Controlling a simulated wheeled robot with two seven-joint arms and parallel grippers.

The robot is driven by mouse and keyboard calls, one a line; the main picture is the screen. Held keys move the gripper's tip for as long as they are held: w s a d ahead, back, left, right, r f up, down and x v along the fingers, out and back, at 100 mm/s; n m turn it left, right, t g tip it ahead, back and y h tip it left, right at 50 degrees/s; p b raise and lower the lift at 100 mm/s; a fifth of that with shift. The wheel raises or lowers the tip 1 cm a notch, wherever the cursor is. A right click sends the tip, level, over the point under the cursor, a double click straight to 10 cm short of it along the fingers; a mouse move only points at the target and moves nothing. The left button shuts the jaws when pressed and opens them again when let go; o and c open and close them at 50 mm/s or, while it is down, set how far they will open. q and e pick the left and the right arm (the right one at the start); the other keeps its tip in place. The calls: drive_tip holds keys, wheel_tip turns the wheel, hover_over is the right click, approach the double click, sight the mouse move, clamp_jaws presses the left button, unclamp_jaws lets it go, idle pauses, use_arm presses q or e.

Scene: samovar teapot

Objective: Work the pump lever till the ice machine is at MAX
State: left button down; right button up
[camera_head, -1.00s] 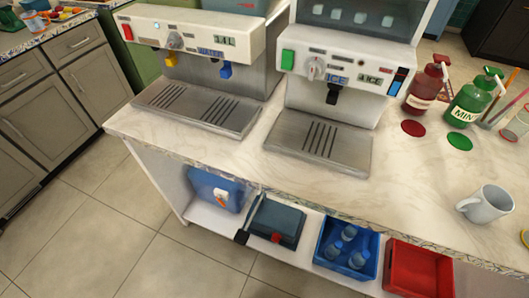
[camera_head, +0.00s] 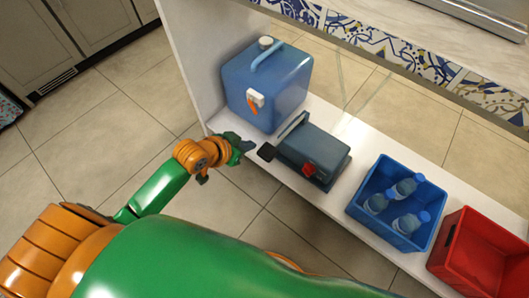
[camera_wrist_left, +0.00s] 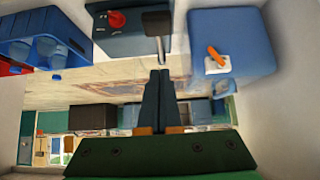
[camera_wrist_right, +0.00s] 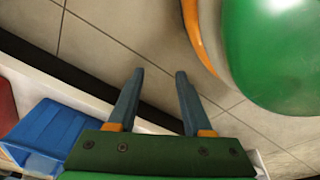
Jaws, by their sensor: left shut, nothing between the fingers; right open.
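The pump is a dark blue-grey box (camera_head: 318,151) with a red knob (camera_head: 309,170), on the low shelf. Its lever ends in a black handle (camera_head: 267,152) at the left side. The lever's black handle also shows in the left wrist view (camera_wrist_left: 157,20), just beyond the fingertips. My left gripper (camera_head: 248,146) is shut and empty, close to the handle; I cannot tell whether it touches. My right gripper (camera_wrist_right: 160,74) is open and empty over the floor, in the right wrist view. The ice machine's dial and level are out of view.
A blue water container (camera_head: 265,85) stands left of the pump. A blue crate (camera_head: 354,208) with bottles and a red crate (camera_head: 447,262) stand to its right. The shelf's white side wall (camera_head: 195,60) closes the left end. The floor in front is clear.

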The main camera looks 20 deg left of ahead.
use_arm(q)
drive_tip(key=b, duration=0.5)
approach(270, 147)
drive_tip(key=w+r, duration=0.1)
drive_tip(key=w, duration=0.1)
drive_tip(key=b+x, duration=0.2)
drive_tip(key=x, duration=0.1)
drive_tip(key=shift+s+d+f, duration=0.1)
drive_tip(key=shift+d+f, duration=0.1)
drive_tip(key=shift+d, duration=0.15)
wheel_tip(270, 147, down, 2)
drive_tip(key=shift+f+b, duration=0.2)
drive_tip(key=shift+b, duration=0.5)
drive_tip(key=shift+f, duration=0.1)
use_arm(e)
drive_tip(key=w+a+r, duration=0.3)
drive_tip(key=w+r, duration=0.4)
drive_tip(key=r, duration=0.2)
drive_tip(key=shift+w+a+r+t+y, duration=0.15)
drive_tip(key=shift+a+r+t+y, duration=0.15)
drive_tip(key=shift+r+t, duration=0.1)
